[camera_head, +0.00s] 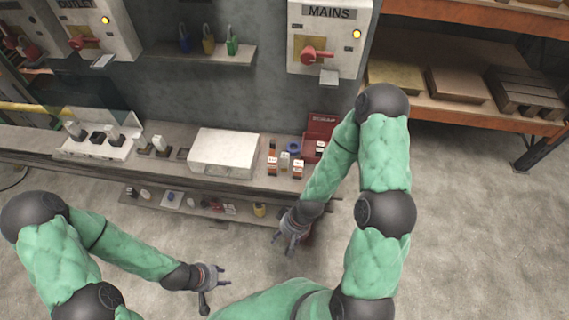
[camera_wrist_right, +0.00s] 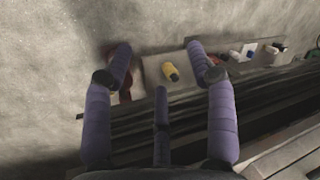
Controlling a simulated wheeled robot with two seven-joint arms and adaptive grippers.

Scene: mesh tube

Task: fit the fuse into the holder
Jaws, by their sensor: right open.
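A white panel (camera_head: 95,146) with several grey and black blocks stands on the bench at the left; which of them is the fuse holder I cannot tell. Several small upright pieces with orange and white parts, likely fuses (camera_head: 272,162), stand on the bench right of the white box. My right gripper (camera_head: 288,238) is open and empty, in front of the lower shelf and below the bench top. My left gripper (camera_head: 222,278) is open and empty over the floor.
A white box (camera_head: 223,152) sits mid-bench. A red bin marked scrap (camera_head: 321,126) and a blue ring (camera_head: 293,147) are at its right end. The lower shelf (camera_head: 180,205) carries small items. Padlocks (camera_head: 208,45) stand on a wall ledge. The floor in front is clear.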

